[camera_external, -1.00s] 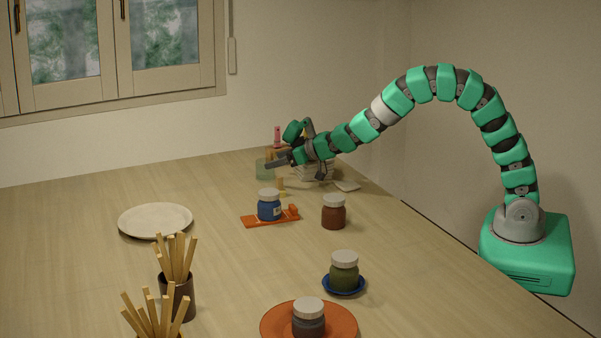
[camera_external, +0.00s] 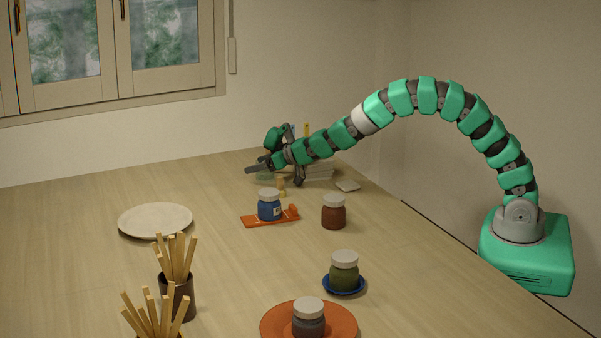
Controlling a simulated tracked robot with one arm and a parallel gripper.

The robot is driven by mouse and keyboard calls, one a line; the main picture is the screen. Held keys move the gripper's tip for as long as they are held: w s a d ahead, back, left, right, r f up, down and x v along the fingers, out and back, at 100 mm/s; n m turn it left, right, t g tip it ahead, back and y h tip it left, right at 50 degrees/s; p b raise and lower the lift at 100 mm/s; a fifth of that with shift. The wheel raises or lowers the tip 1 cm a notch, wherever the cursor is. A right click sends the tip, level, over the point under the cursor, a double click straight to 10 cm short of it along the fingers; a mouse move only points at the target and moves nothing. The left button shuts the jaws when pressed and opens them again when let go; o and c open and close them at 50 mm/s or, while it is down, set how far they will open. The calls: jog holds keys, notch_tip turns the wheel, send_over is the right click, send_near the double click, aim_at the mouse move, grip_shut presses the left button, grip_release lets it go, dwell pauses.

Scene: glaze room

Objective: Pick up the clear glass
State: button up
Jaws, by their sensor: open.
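The clear glass (camera_external: 263,176) stands near the far end of the table, a pale greenish see-through shape. Most of it is hidden behind my gripper, and only a small part shows below the dark finger. My gripper (camera_external: 272,174) is open at the far end of the table. One dark finger reaches left across the glass in this view, and another dark part points down to its right. I cannot tell whether the fingers are around the glass or in front of it, or whether they touch it.
A small yellowish thing (camera_external: 281,186) stands just in front. A pale stack (camera_external: 319,171) lies right of my gripper. Nearer are a blue jar (camera_external: 269,209) on an orange board (camera_external: 257,221) and a brown jar (camera_external: 333,215). A white plate (camera_external: 135,221) lies left, with clear table between.

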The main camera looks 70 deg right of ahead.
jog(key=c, duration=1.2)
jog(key=shift+o, duration=0.2)
jog(key=shift+r, duration=0.15)
